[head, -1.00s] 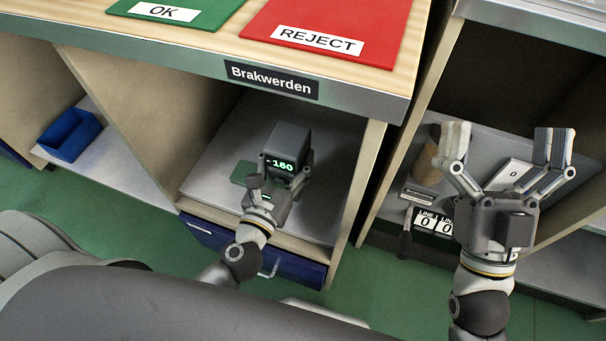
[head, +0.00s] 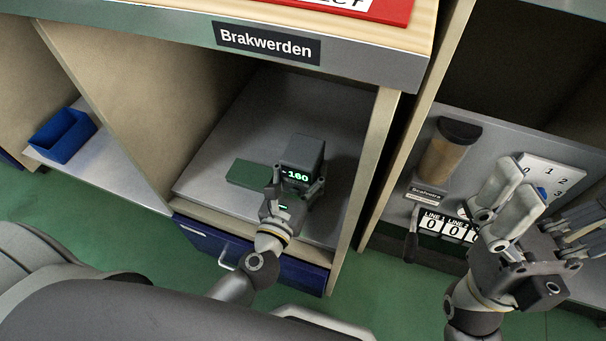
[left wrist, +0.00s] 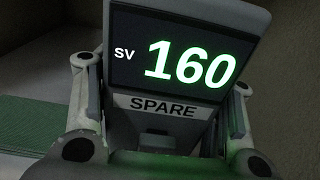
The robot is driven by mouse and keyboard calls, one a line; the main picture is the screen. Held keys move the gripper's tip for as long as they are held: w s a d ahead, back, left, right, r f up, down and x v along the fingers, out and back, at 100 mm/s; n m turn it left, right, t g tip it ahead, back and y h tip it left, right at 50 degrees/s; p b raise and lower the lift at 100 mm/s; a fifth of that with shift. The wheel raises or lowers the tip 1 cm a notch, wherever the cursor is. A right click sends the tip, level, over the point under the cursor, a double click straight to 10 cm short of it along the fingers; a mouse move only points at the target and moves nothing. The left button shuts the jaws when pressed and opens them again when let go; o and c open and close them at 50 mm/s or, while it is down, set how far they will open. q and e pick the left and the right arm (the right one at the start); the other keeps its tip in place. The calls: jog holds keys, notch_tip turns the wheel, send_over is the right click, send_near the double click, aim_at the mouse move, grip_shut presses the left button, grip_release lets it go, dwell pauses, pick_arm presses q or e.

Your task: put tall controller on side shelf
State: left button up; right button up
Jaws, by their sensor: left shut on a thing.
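The tall controller (head: 304,152) is a dark grey upright box with a lit green display reading 160. It is inside the open shelf bay under the Brakwerden label, above or on the grey shelf board (head: 225,195); I cannot tell if it touches. My left gripper (head: 295,188) is shut on it, one finger on each side. In the left wrist view the controller (left wrist: 165,106) fills the middle, marked SV and SPARE, with its base hidden. My right gripper (head: 548,205) is open and empty, in front of the right-hand bay.
A flat green block (head: 247,173) lies on the shelf just left of the controller. A wooden side panel (head: 365,185) bounds the bay on the right. A brown cylinder (head: 447,155), a number panel (head: 552,178) and line counters (head: 445,226) are near my right gripper.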

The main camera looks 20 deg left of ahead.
pick_arm(q)
jog(key=shift+f, duration=0.1)
jog(key=shift+f, duration=0.15)
jog(key=o, duration=1)
jog(key=shift+c, duration=0.2)
jog(key=o, duration=0.4)
jog(key=shift+c, duration=0.2)
